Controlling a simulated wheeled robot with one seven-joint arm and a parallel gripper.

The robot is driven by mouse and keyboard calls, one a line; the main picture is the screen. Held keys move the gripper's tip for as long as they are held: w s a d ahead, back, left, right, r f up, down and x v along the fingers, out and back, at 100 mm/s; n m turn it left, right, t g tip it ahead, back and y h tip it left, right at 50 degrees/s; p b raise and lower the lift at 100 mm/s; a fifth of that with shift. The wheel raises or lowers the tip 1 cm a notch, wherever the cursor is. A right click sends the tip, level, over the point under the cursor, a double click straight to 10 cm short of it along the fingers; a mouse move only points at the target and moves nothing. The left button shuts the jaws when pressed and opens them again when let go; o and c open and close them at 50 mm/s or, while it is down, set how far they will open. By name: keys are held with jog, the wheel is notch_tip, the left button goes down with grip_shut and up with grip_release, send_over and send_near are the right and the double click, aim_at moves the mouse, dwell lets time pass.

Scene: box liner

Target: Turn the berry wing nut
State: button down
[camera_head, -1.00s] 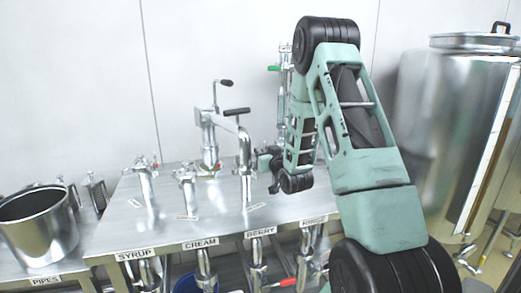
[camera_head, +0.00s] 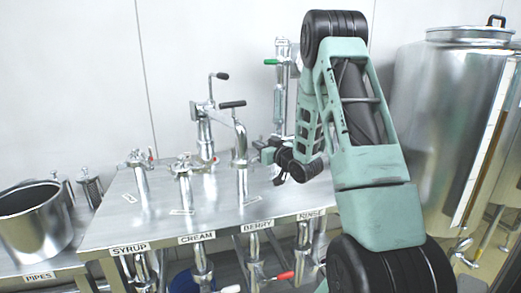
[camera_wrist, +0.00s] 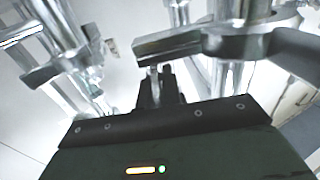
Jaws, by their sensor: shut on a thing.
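The BERRY label (camera_head: 257,226) is on the front edge of the steel table (camera_head: 215,222). A metal pipe (camera_head: 242,180) with a black-handled swing arm stands behind it. My gripper (camera_head: 262,152) is just right of this pipe's upper part. In the wrist view my gripper (camera_wrist: 160,92) has its dark fingers close together around a thin metal piece, the berry wing nut (camera_wrist: 155,78), below a shiny clamp (camera_wrist: 168,45). The fingers and shadow hide most of the nut, so its angle cannot be told.
Other pipe fittings stand at SYRUP (camera_head: 141,185) and CREAM (camera_head: 184,180). A tall fitting with a green handle (camera_head: 271,62) is behind my gripper. A steel pot (camera_head: 35,225) is at left and a large tank (camera_head: 440,130) at right.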

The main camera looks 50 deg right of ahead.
jog(key=shift+n+y, duration=0.3)
jog(key=shift+y, duration=0.1)
jog(key=c, duration=1.6)
grip_release()
jog(key=shift+s, duration=0.1)
jog(key=shift+s+a+p, duration=0.45)
jog(key=shift+s+p, duration=0.5)
jog(key=shift+s, duration=1.9)
jog(key=shift+s+a+p, duration=0.4)
jog(key=shift+s+p, duration=0.6)
jog(key=shift+s, duration=1.85)
jog(key=shift+s+a+p, duration=0.45)
jog(key=shift+s+p, duration=0.5)
jog(key=shift+s, duration=1.9)
